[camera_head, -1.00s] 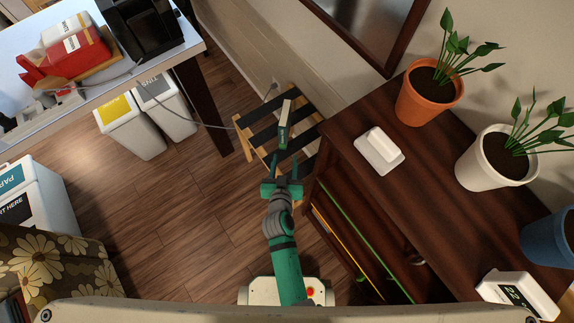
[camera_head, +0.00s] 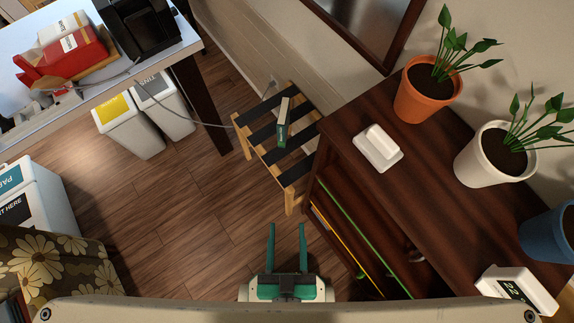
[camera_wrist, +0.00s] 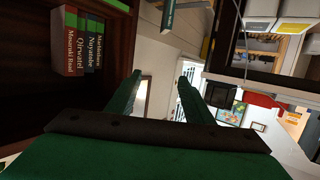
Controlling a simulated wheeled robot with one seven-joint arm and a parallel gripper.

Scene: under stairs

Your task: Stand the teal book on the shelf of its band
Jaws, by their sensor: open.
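The teal book (camera_head: 282,134) is on the slatted rack (camera_head: 263,134) beside the dark bookcase, with its pale page edges and teal spine side showing. Whether it stands or lies is hard to tell. A teal book (camera_wrist: 168,14) at the top of the wrist view looks like the same one, cut off by the frame. My gripper (camera_head: 287,228) is open and empty, well short of the rack. Its two fingers also show spread in the wrist view (camera_wrist: 182,85). The bookcase (camera_head: 318,240) has a yellow band (camera_head: 340,240) and a green band (camera_head: 350,220) along its shelf edges.
Several books (camera_wrist: 83,42) stand upright inside the bookcase. A white box-like object (camera_head: 378,148) and potted plants (camera_head: 428,95) are on its top. Bins (camera_head: 130,128) stand under the desk at left. A grey cable (camera_head: 190,122) runs to the wall. The floor in the middle is clear.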

